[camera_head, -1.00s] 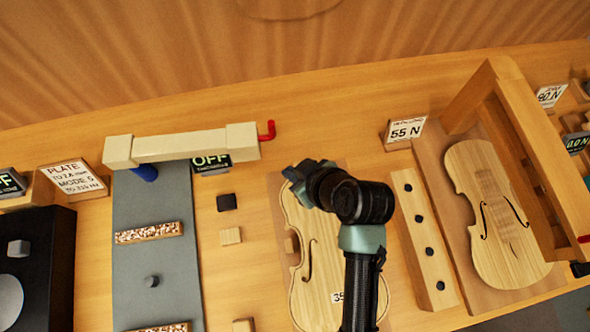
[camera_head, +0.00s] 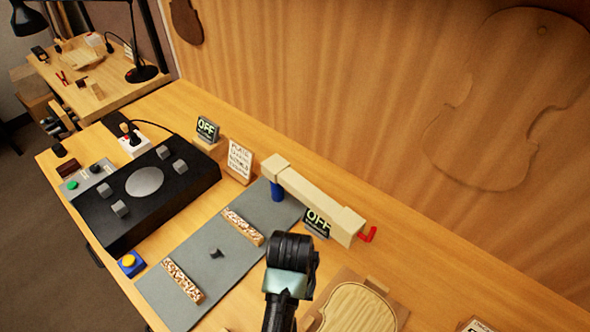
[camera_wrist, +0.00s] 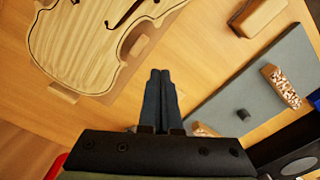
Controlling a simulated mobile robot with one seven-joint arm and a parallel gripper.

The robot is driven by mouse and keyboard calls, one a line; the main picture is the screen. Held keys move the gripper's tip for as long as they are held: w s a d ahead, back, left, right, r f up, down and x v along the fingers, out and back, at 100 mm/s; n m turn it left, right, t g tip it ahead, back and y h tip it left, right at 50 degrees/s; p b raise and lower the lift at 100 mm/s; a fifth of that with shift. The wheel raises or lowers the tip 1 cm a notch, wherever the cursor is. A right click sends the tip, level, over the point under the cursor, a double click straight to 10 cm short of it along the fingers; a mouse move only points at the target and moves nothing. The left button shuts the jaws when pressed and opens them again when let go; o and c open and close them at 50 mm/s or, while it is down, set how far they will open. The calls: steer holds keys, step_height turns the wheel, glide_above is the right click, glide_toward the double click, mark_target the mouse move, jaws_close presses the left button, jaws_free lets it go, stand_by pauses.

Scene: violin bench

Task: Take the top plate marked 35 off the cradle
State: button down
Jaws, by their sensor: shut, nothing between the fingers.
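The violin top plate (camera_head: 358,310) shows only its rounded end at the bottom edge of the head view. It lies on a brown cradle board (camera_head: 399,308). In the wrist view the pale plate (camera_wrist: 92,38) lies at the upper left, with its dark edge line and part of an f-hole showing. Its 35 mark is out of sight in both current views. My gripper (camera_wrist: 160,76) is shut and empty, its fingertips together beside the plate's lower right edge in the picture, apart from it. In the head view my wrist hides the fingers.
A grey mat (camera_head: 205,262) with two speckled strips lies left of my arm. A cream beam (camera_head: 312,197) with a red handle spans above its far end. A black box (camera_head: 150,195) with a round grey disc stands farther left. Bare bench (camera_head: 430,265) shows right of the beam.

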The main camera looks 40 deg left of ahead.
step_height(320, 180, down, 8)
steer(key=shift+s+f, duration=0.1)
steer(key=shift+f, duration=0.1)
steer(key=shift+s+d+r+p, duration=0.15)
steer(key=shift+s+d+p, duration=0.2)
steer(key=shift+s+p, duration=0.25)
steer(key=shift+s+d+r+p, duration=0.1)
steer(key=shift+s+d+p, duration=0.2)
steer(key=shift+s+p, duration=0.2)
steer(key=shift+s+d+f+p, duration=0.1)
steer(key=shift+s+d+p, duration=0.25)
steer(key=shift+s, duration=0.2)
steer(key=shift+s+d+p, duration=0.35)
steer(key=shift+s+p, duration=0.15)
steer(key=shift+s, duration=0.05)
steer(key=shift+s+d+p, duration=0.35)
steer(key=shift+s+p, duration=0.15)
steer(key=shift+s, duration=0.05)
steer(key=shift+s+d, duration=0.15)
steer(key=shift+s, duration=0.15)
steer(key=shift+w, duration=0.1)
